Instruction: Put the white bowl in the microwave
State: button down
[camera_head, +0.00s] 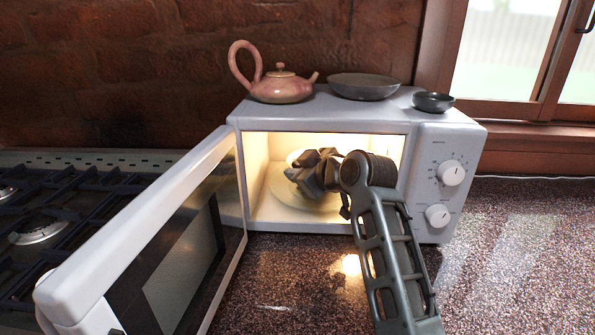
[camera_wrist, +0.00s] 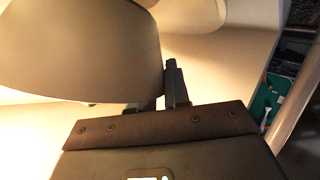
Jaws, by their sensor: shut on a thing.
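The white microwave (camera_head: 335,113) stands on the counter with its door (camera_head: 150,240) swung open to the left and its inside lit. My gripper (camera_head: 303,172) is inside the cavity. It is shut on the white bowl (camera_wrist: 80,50), whose wall fills the upper left of the wrist view beside the fingers (camera_wrist: 168,88). In the head view my gripper hides most of the bowl, and only a pale part (camera_head: 293,156) shows behind it. A pale round turntable (camera_head: 290,198) lies below. I cannot tell whether the bowl touches it.
A pink teapot (camera_head: 282,88), a grey shallow dish (camera_head: 363,87) and a small dark bowl (camera_head: 433,102) stand on top of the microwave. A gas stove (camera_head: 50,225) is at left. The speckled counter (camera_head: 520,250) is clear at right.

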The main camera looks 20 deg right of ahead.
dwell(0.5)
jog(key=c, duration=1)
grip_release()
jog(key=shift+f, duration=0.15)
jog(key=shift+s+d, duration=0.1)
jog(key=shift+s, duration=0.05)
